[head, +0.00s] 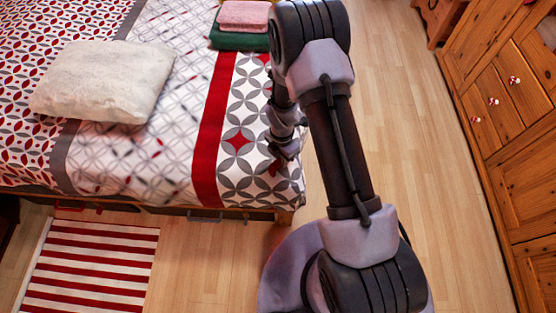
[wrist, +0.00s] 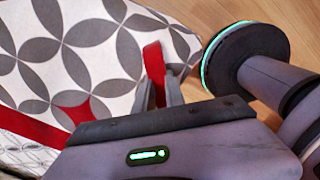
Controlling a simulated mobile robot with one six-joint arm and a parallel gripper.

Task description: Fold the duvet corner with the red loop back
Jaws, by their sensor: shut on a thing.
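The duvet (head: 245,165), white with grey petal circles and red accents, covers the bed, and its patterned corner is near my arm. In the wrist view the duvet (wrist: 75,45) fills the left side. The red loop (wrist: 153,60) is a fabric strap at the duvet's edge. My gripper (wrist: 160,92) is shut on the red loop, its fingers on either side of it. In the head view my gripper (head: 280,160) is at the right edge of the bed, low over the duvet, mostly hidden by my own wrist. The corner lies flat on the bed there.
A white cushion (head: 103,82) lies on the bed at left. Folded pink and green cloths (head: 240,28) are stacked at the far edge. A striped rug (head: 90,265) lies on the floor. A wooden cabinet (head: 510,110) stands right, with clear floor between.

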